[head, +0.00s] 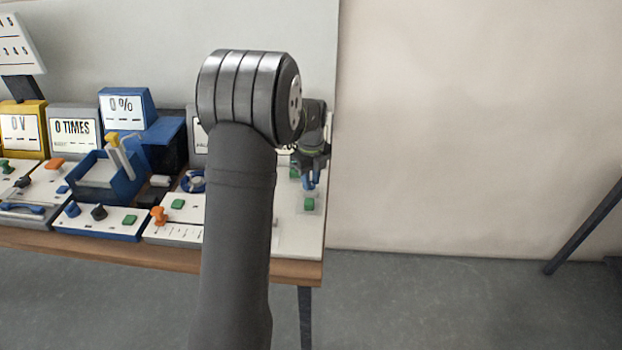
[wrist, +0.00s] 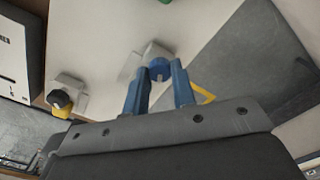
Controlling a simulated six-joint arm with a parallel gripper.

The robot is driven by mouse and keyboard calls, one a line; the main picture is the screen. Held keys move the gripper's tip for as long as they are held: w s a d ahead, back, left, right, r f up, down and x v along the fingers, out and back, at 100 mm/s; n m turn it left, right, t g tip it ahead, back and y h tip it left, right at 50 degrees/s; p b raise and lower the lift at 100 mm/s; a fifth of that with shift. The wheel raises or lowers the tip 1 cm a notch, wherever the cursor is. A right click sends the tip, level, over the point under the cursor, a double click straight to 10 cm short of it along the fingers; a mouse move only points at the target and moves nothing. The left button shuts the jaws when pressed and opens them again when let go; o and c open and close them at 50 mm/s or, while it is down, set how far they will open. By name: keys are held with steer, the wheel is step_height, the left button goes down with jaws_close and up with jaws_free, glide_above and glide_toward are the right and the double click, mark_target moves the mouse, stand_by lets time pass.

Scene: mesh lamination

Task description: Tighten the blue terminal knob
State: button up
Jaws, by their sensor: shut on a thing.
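My gripper (head: 311,182) is over the right end of the bench, partly behind my own arm in the head view. In the wrist view its two blue fingers (wrist: 160,74) are shut on the blue terminal knob (wrist: 158,66), one on each side. The knob sits on a small pale block (wrist: 154,49) on the light panel. The knob cannot be made out in the head view, and how far it is turned cannot be told.
A yellow and black knob (wrist: 60,101) stands on another pale block left of the fingers. A green button (head: 309,204) is close below my gripper. Several devices, including a blue tray (head: 128,187) and an orange knob (head: 158,216), fill the bench leftward. Beyond its right edge is open room.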

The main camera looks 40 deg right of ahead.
mark_target(311, 183)
stand_by(0.4)
steer(key=o, duration=1)
steer(key=shift+r, duration=0.1)
step_height(311, 183, up, 17)
steer(key=shift+r, duration=0.15)
step_height(311, 183, down, 18)
steer(key=shift+r, duration=0.25)
stand_by(0.4)
steer(key=shift+r, duration=0.15)
